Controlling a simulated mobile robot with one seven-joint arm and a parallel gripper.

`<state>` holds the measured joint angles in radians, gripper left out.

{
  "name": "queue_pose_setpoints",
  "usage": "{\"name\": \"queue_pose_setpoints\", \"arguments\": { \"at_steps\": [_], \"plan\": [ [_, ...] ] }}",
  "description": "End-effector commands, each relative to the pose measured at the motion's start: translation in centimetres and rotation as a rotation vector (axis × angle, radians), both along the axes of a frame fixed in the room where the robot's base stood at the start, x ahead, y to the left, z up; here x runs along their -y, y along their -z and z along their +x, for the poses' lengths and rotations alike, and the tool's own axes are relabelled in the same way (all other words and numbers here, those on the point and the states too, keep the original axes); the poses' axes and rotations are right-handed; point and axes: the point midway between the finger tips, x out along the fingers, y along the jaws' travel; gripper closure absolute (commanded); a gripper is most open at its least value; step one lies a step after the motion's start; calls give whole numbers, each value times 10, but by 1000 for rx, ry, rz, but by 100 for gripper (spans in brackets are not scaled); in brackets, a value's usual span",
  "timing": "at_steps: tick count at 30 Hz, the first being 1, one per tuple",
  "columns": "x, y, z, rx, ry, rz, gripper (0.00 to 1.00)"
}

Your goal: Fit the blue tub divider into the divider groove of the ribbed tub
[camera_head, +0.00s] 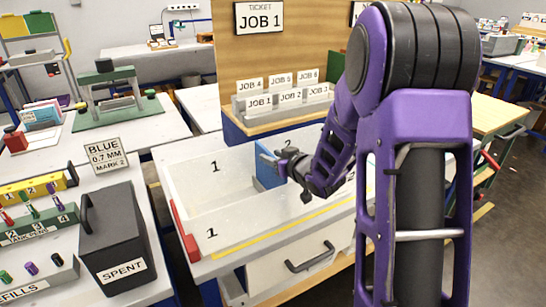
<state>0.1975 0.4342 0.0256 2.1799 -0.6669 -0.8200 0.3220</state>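The blue divider (266,165) stands upright in the white tub (190,205), whose faces carry the numbers 1 and 2. It lies crosswise near the tub's middle. My gripper (284,165) is at the divider's right edge and appears closed on it. The fingertips are small and partly hidden, so the exact grip is hard to see. The groove and the divider's lower edge cannot be made out, so I cannot tell whether it is seated. My purple arm hides much of the tub's right part.
A black SPENT box (112,240) and a green pen rack (40,222) stand on the left bench. A JOB card rack (283,100) stands behind the tub. A drawer handle (310,258) juts out below the tub. The tub's left compartment is empty.

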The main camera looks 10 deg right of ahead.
Motion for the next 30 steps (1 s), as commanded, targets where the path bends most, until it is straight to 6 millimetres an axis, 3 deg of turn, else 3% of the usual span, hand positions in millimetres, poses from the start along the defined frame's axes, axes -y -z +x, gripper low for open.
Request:
{"name": "queue_pose_setpoints", "arguments": {
  "at_steps": [11, 24, 30],
  "plan": [
    [3, -5, -6, 0, 2, -1, 56],
    [29, -32, -86, 0, 2, 0, 56],
    [36, -37, -106, 0, 1, 0, 56]
  ]
}}
